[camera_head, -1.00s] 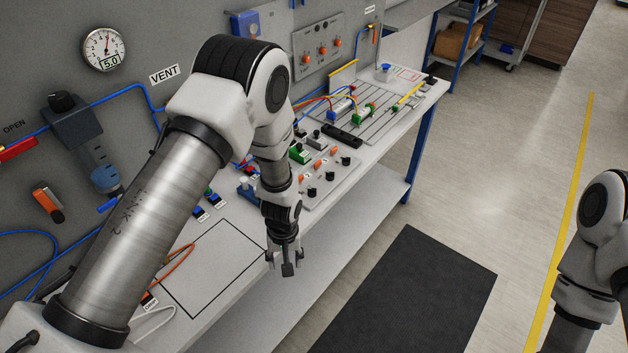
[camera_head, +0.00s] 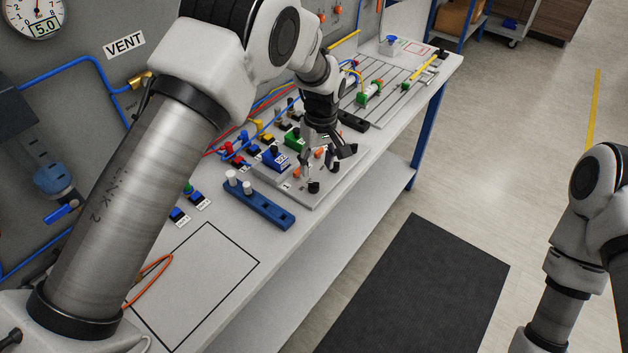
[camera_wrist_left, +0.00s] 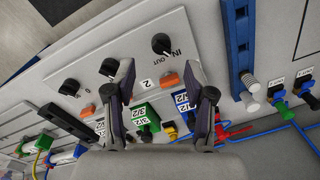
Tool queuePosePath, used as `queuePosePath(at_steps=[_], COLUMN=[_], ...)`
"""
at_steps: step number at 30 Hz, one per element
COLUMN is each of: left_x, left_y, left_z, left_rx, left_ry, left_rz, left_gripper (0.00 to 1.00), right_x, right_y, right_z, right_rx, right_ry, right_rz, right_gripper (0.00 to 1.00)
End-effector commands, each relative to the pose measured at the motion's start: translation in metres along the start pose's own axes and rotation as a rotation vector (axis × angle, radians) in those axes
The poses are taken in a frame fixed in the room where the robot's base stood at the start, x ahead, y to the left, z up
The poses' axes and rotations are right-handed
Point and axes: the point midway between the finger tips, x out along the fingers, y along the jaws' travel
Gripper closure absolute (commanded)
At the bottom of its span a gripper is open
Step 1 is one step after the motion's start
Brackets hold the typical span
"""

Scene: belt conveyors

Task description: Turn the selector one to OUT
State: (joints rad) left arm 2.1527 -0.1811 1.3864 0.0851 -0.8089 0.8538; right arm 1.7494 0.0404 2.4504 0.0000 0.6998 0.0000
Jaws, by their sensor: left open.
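A grey control panel (camera_head: 302,200) lies on the bench with black knobs and orange parts. In the left wrist view, a black selector knob (camera_wrist_left: 161,43) stands at the panel's end beside printed letters reading IN; which number it bears is unclear. Two more black knobs, a middle one (camera_wrist_left: 109,66) and a far one (camera_wrist_left: 70,87), line the same panel. My left gripper (camera_head: 328,160) is above the panel, pointing down, open and empty. In the wrist view its fingers (camera_wrist_left: 160,72) are spread, with the IN knob showing beyond the gap between them. My right gripper is out of frame.
A blue rack (camera_head: 260,207) with white pegs sits left of the panel. Blue and green valve blocks (camera_head: 275,158) and hoses stand behind it. A slotted plate (camera_head: 390,95) lies further along.

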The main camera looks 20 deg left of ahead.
Motion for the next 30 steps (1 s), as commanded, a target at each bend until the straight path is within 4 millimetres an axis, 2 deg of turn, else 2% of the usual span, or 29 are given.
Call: queuePosePath(at_steps=[3,9,12,18,19,23,24,30], left_x=[0.019,0.054,0.062,0.065,0.065,0.065,0.065,0.065], left_y=[-0.001,-0.001,-0.001,-0.001,-0.001,-0.001,-0.001,-0.001], left_z=[0.001,0.0,0.0,0.0,0.0,0.0,0.0,0.0], left_rx=[0.0,0.001,0.001,0.001,0.001,0.001,0.001,0.003], left_ry=[-0.003,-0.002,-0.001,0.0,0.0,0.0,0.0,0.0], left_rz=[-0.003,-0.001,0.0,0.001,0.001,0.0,0.001,0.0], left_gripper=[0.46,0.46,0.46,0.46,0.49,0.95,1.0,1.0], right_x=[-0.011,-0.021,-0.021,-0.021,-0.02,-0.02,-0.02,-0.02], right_y=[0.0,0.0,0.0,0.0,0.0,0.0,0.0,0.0], right_z=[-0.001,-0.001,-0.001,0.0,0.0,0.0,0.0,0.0], right_rx=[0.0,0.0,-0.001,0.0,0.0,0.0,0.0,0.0], right_ry=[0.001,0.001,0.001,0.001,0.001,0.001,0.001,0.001], right_rz=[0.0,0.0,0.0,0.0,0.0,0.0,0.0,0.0], right_gripper=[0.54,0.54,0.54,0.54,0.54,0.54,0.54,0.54])
